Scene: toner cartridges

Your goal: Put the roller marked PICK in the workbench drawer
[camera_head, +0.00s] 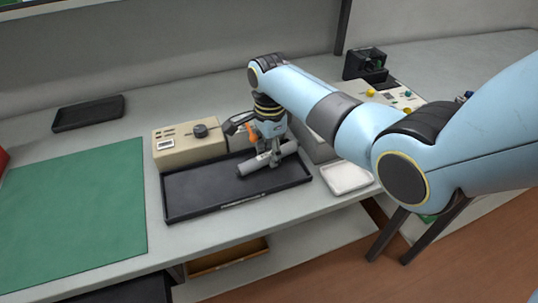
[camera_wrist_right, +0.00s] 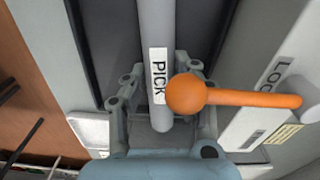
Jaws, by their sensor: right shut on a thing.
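The grey roller (camera_head: 250,167) lies slanted at the black tray (camera_head: 190,210) on the bench. In the right wrist view the roller (camera_wrist_right: 154,30) carries a white label reading PICK. My right gripper (camera_head: 273,160) points down and is shut on the roller near one end; its fingers (camera_wrist_right: 160,112) sit either side of the shaft. I cannot tell whether the roller still touches the tray. A brown, wood-coloured open drawer (camera_head: 228,258) shows below the bench's front edge, partly covered by the bench top. My left gripper is out of view.
An orange lever with a ball knob (camera_wrist_right: 186,94) stands close beside the roller. A beige box with a dark knob (camera_head: 188,145) is behind the tray. A white dish (camera_head: 346,178) lies to its right, a green mat (camera_head: 75,205) to its left.

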